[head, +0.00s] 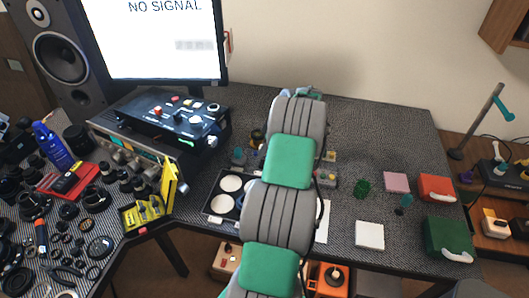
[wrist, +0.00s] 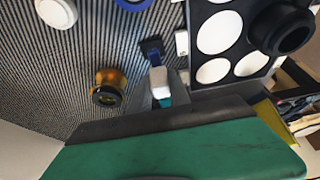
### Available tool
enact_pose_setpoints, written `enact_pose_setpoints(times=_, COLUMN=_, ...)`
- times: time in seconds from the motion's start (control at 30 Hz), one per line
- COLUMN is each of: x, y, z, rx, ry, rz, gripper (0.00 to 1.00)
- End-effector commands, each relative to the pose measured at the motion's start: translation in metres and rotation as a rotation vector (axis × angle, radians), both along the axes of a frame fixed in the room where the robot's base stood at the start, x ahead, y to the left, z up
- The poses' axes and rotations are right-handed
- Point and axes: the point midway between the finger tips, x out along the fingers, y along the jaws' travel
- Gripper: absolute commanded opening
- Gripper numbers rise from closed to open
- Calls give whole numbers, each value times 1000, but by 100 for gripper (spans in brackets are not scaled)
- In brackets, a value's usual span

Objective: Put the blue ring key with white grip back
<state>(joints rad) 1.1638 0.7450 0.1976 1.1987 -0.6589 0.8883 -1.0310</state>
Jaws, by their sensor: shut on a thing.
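My gripper (wrist: 162,88) is shut on the white grip (wrist: 158,76) of the key, seen between the fingers in the wrist view. A bit of teal shows just below the white. A small dark square piece (wrist: 150,47) lies just beyond the grip; I cannot tell whether it is part of the key or a holder under it. In the head view my own arm hides the gripper and the key.
A black tray with white round pads (head: 229,184) is beside the gripper, and a black ring (wrist: 283,27) stands near it. An amber jar (wrist: 107,87) stands left of the gripper. A white square (head: 370,235) and a green box (head: 449,239) lie on the right.

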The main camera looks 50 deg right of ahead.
Motion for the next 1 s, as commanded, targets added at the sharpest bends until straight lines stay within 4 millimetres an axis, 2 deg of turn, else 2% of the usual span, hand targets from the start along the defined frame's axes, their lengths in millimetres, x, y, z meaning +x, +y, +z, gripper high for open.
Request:
enact_pose_setpoints(times=0.1, x=3, y=-7, z=-9, rx=1, ry=0, rz=0, gripper=0)
enact_pose_setpoints(times=0.3, x=2, y=-6, z=-37, rx=0, ry=0, rz=-1, gripper=0)
enact_pose_setpoints(times=0.97, x=2, y=-6, z=-51, rx=-1, ry=0, rz=0, gripper=0)
enact_pose_setpoints(times=1.0, x=2, y=-6, z=-51, rx=-1, ry=0, rz=0, gripper=24)
